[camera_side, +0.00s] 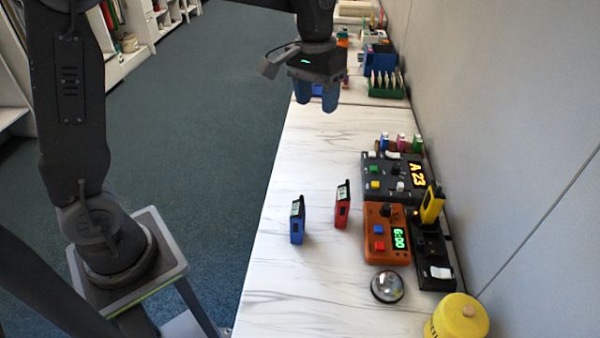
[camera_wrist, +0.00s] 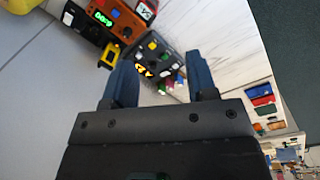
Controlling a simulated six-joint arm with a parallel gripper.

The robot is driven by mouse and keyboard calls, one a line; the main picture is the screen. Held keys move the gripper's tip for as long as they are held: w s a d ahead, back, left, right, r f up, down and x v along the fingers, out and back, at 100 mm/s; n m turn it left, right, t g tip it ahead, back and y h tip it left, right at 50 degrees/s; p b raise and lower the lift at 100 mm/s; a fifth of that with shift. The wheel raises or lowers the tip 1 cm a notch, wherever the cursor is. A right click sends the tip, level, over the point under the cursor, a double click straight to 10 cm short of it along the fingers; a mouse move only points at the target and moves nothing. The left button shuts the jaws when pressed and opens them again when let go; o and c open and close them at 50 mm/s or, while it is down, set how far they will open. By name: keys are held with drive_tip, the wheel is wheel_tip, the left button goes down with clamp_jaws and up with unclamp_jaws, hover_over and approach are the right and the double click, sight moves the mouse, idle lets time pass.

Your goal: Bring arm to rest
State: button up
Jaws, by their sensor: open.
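My gripper (camera_side: 318,94) hangs over the far part of the white marbled table (camera_side: 300,290) in the side view, fingers pointing down. It is raised above the surface and away from the devices. In the wrist view my gripper (camera_wrist: 160,85) has its two dark blue fingers spread apart, with nothing held between them. My arm rises from its base at the left of the side view, and its upper links run out of the top of the picture.
A blue handheld (camera_side: 297,222) and a red handheld (camera_side: 342,207) stand upright mid-table. A yellow one (camera_side: 432,204) stands in a black dock (camera_side: 433,250). An orange box (camera_side: 386,247), grey box (camera_side: 375,180), silver bell (camera_side: 387,287) and yellow jar (camera_side: 458,322) line the wall side.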

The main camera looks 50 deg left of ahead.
drive_tip(key=s+a+m+t, duration=0.15)
drive_tip(key=s+t, duration=0.35)
drive_tip(key=s, duration=1.6)
drive_tip(key=n+g+h, duration=0.4)
drive_tip(key=n, duration=1.7)
hover_over(387, 205)
drive_tip(key=s+a, duration=0.2)
drive_tip(key=a, duration=0.3)
wheel_tip(387, 205, down, 16)
drive_tip(key=x, duration=1.3)
drive_tip(key=shift+w+a+f, duration=0.2)
drive_tip(key=shift+w+f, duration=0.05)
drive_tip(key=shift+f, duration=0.15)
drive_tip(key=c, duration=0.9)
